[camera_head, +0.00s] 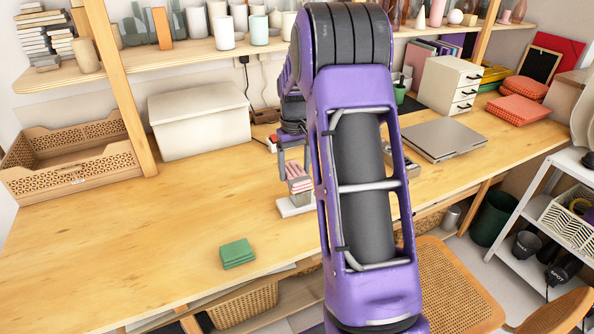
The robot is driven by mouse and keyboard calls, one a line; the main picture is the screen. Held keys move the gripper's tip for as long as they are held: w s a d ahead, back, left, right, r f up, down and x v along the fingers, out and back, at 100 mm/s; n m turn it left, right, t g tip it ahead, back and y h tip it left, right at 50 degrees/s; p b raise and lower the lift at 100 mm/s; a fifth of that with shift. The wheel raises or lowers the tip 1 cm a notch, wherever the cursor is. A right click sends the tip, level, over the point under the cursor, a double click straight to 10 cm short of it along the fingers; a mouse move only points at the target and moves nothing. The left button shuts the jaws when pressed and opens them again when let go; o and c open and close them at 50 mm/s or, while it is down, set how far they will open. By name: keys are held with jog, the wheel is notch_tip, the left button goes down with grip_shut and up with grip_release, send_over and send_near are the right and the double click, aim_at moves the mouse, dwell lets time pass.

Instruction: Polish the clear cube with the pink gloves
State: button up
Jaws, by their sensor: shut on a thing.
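My gripper (294,168) points down over the middle of the table, left of my purple arm. It is shut on the pink gloves (299,184), a small pink bundle with pale stripes. Directly below the gloves is a pale, whitish block (296,206) standing on the wood, which may be the clear cube. The gloves look to be at or just above its top; I cannot tell whether they touch. My arm hides the area right of the block.
A folded green cloth (237,253) lies at the front of the wooden table (130,240). A lidded white box (200,118) and a wooden crate (75,155) stand behind left. A grey laptop (443,139) lies right. The table's left middle is clear.

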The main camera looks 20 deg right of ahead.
jog(key=shift+r+p, duration=1.4)
jog(key=shift+r, duration=0.9)
